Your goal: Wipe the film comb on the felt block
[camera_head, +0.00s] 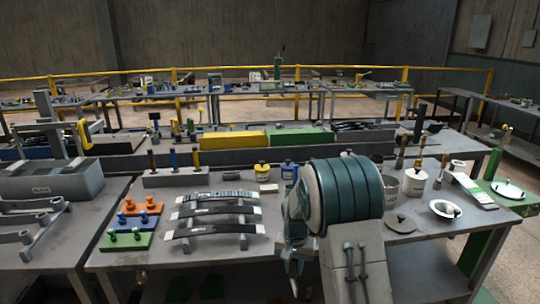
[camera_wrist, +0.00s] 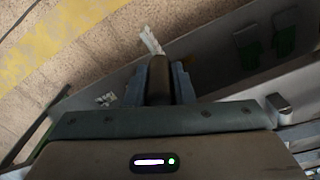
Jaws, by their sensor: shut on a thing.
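In the wrist view my gripper (camera_wrist: 160,82) is shut on the dark brown handle of a tool. A narrow pale piece sticks out beyond the handle; it looks like the film comb (camera_wrist: 151,40), but its teeth are too small to make out. I cannot tell for certain which thing is the felt block.
Curved dark strips on a rack (camera_head: 213,234) and coloured plates with knobs (camera_head: 124,241) stand on the table left of my arm. A white pot (camera_head: 414,182) and a white bowl (camera_head: 445,209) stand to its right. Yellow (camera_head: 233,140) and green (camera_head: 303,138) blocks lie behind.

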